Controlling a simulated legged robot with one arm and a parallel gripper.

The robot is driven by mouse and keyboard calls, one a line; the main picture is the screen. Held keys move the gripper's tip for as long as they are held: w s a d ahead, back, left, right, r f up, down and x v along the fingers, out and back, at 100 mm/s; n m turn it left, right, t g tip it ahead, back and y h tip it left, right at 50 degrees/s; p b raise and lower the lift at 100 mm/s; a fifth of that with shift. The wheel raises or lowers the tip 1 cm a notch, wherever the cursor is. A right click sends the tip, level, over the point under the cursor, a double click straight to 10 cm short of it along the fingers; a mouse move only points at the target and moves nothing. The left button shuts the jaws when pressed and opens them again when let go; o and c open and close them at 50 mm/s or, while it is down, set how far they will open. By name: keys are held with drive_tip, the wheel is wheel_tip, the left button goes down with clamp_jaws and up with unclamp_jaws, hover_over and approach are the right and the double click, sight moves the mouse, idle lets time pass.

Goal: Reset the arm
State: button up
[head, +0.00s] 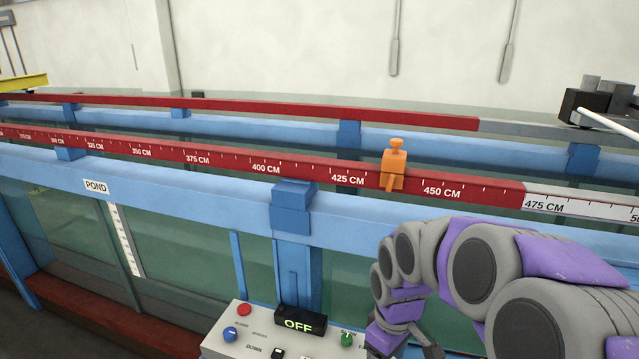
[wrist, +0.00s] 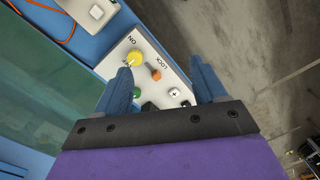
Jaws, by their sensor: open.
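My purple and grey arm (head: 480,265) is folded at the lower right of the head view. My gripper (wrist: 162,82) shows in the wrist view with its two blue fingers spread apart and nothing between them. Beyond the fingers lies part of a control panel with a yellow knob (wrist: 134,58), an orange part (wrist: 155,75) and a green button (wrist: 135,93). In the head view the gripper's fingertips are not clearly visible; the arm's end drops toward the bottom edge, beside the panel.
The control box (head: 245,335) has red, blue and green controls and a display (head: 300,321) reading OFF. The glass flume with blue beams and a red centimetre rail (head: 310,172) runs behind. An orange clamp (head: 394,168) sits on the rail. Grey floor (wrist: 265,60) shows at right.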

drive_tip(key=s+f+m+g+b, duration=0.1)
drive_tip(key=s+m+b, duration=0.3)
drive_tip(key=s, duration=2)
drive_tip(key=d+m, duration=0.1)
drive_tip(key=m, duration=0.3)
drive_tip(key=shift+s+m, duration=0.25)
drive_tip(key=shift+m, duration=0.05)
